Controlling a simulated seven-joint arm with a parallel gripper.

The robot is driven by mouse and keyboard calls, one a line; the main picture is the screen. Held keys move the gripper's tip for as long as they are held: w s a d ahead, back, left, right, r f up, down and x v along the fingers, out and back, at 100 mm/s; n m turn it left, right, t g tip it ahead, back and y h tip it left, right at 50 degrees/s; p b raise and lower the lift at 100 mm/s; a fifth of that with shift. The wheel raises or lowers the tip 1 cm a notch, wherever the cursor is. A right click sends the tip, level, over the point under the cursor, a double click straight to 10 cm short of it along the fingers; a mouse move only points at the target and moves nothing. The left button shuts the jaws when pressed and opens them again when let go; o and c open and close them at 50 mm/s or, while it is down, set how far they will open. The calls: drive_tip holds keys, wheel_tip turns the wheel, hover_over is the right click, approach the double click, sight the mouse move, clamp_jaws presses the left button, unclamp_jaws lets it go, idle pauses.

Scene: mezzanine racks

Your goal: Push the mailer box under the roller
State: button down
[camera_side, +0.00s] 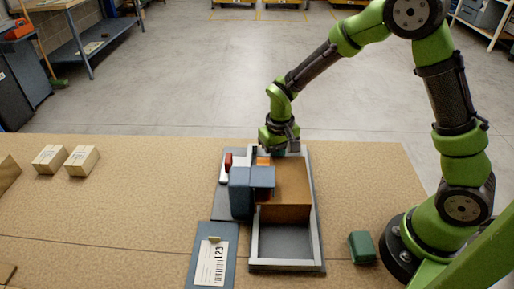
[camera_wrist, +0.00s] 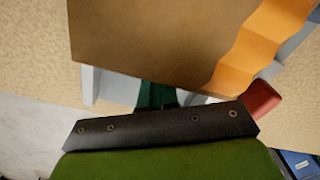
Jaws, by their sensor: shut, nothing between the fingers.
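The brown mailer box (camera_side: 292,188) lies between the rails of a grey track (camera_side: 284,245), in its middle and far part. It fills the top of the wrist view (camera_wrist: 150,40). A blue-grey housing (camera_side: 241,192) stands at the left rail, and its upper part overhangs the box's left side. The roller itself cannot be made out under it. An orange wavy strip (camera_wrist: 262,45) lies along the box's edge; it also shows in the side view (camera_side: 263,161). My gripper (camera_side: 279,150) is shut and empty at the box's far end, its fingertips (camera_wrist: 156,97) close to the box; contact cannot be told.
A red knob (camera_side: 228,160) is left of the track. A blue board with a label (camera_side: 212,255) lies front left, a small green block (camera_side: 362,247) right. Two small cartons (camera_side: 66,160) stand at the left. The near end of the track is empty.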

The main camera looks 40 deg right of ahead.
sight(278, 164)
drive_tip(key=shift+s+a, duration=0.45)
drive_tip(key=shift+s+a, duration=0.1)
idle(0.4)
drive_tip(key=shift+s+a, duration=0.3)
drive_tip(key=shift+s, duration=0.05)
drive_tip(key=shift+s+a, duration=0.4)
drive_tip(key=shift+a, duration=0.05)
idle(0.6)
drive_tip(key=shift+s+a, duration=0.4)
idle(0.3)
